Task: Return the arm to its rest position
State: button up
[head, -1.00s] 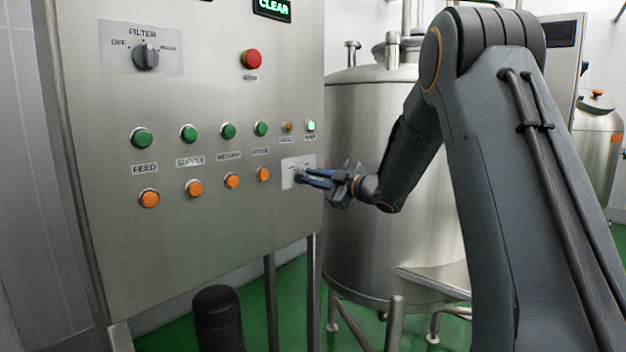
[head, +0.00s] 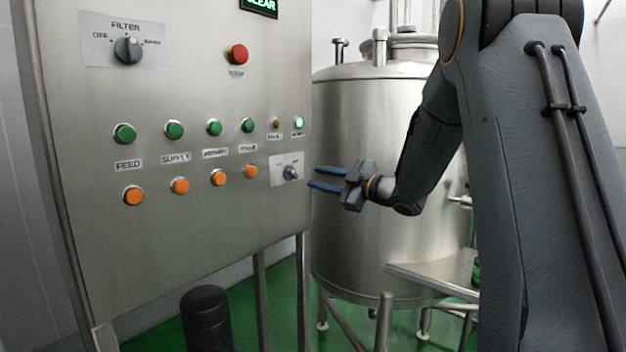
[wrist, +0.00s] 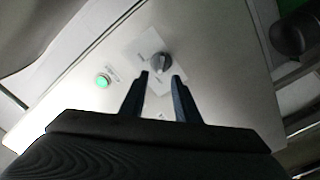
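My gripper (head: 328,179) is open and empty in the head view, its two blue fingers pointing left at the control panel (head: 215,270). The fingertips are apart from a small selector knob (head: 290,173) on a white plate at the panel's right side. In the wrist view my gripper (wrist: 161,82) shows two dark, spread fingers with nothing between them. The same knob (wrist: 161,62) sits just beyond the fingertips there, and a lit green lamp (wrist: 103,81) is to its left.
The panel carries a filter knob (head: 128,50), a red button (head: 237,54) and rows of green and orange buttons. A steel tank (head: 350,230) stands behind my gripper. A black cylinder (head: 206,318) stands low in front of the panel. A steel ledge (head: 425,281) lies below my arm.

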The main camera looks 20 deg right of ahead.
jog(key=shift+s, duration=0.1)
jog(key=s+d+f+m+g+h+p, duration=0.2)
jog(key=s+f+m+g+h, duration=0.4)
jog(key=s+f+m+h, duration=0.75)
jog(key=s+a+f+m+g+y, duration=0.1)
jog(key=s+a+f+g, duration=0.1)
jog(key=s, duration=0.7)
jog(key=s+a+f+m+g+y, duration=0.1)
jog(key=s+a+f+g, duration=0.1)
jog(key=s, duration=0.7)
jog(key=s+a+f+m+g+y, duration=0.1)
jog(key=s+a+f+g, duration=0.2)
jog(key=s, duration=0.7)
notch_tip(320, 180, down, 2)
jog(key=shift+f+g+p, duration=0.1)
jog(key=shift+g+p, duration=0.35)
jog(key=shift+g, duration=0.35)
jog(key=shift+s, duration=0.1)
